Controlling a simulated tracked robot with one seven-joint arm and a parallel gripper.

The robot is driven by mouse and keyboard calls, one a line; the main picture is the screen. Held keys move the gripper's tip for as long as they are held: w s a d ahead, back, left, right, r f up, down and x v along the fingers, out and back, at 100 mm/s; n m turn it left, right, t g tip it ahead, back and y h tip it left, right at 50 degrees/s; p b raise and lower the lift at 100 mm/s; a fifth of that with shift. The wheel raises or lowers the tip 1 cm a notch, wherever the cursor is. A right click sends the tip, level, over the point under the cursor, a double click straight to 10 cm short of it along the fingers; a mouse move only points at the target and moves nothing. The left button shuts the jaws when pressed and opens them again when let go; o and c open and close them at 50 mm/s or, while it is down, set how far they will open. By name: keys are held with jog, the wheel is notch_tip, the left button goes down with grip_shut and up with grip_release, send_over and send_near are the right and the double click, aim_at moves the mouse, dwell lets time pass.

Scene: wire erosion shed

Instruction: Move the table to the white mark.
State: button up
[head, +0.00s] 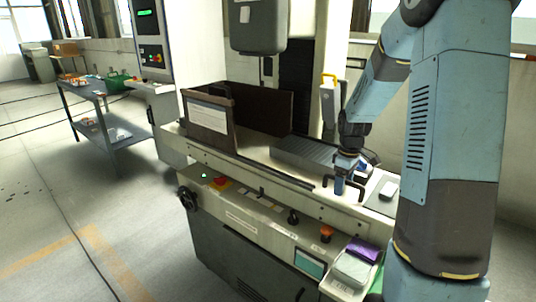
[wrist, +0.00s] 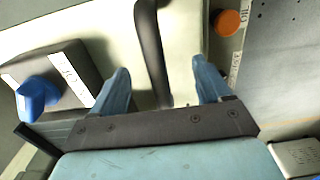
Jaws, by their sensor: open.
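A grey ribbed slab (head: 305,152), which looks like the machine's table, lies on the cream machine bed (head: 262,160). A black bar handle (head: 356,186) stands at the front edge of the bed, near the slab's right end. My gripper (head: 342,183) points down at this handle. In the wrist view the handle (wrist: 152,50) runs between the two blue fingertips of my open gripper (wrist: 161,72), with a gap on both sides. Whether the fingertips reach down to its depth is hard to tell. I cannot pick out a white mark for certain.
A dark splash guard (head: 210,112) stands on the bed's left. An orange button (head: 326,232) and a black knob (head: 293,216) sit on the front panel. In the wrist view a blue knob (wrist: 37,96) on a dark block is left of my gripper. Floor at left is open.

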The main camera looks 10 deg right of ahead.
jog(key=o, duration=0.3)
jog(key=shift+r, duration=4)
jog(key=shift+s+a+r, duration=0.15)
jog(key=shift+r, duration=0.1)
jog(key=s+a+r+m+t, duration=0.35)
jog(key=s+a+r, duration=0.25)
jog(key=s+r, duration=0.55)
jog(key=s+a+r+m, duration=0.1)
jog(key=s, duration=0.4)
jog(key=s+a+r+m+t, duration=0.1)
jog(key=s+m, duration=0.1)
jog(key=s, duration=0.3)
jog(key=s+a+r+m+t, duration=0.1)
jog(key=s+a+m, duration=0.1)
jog(key=s, duration=0.3)
jog(key=shift+a+m, duration=0.1)
jog(key=shift+m, duration=0.15)
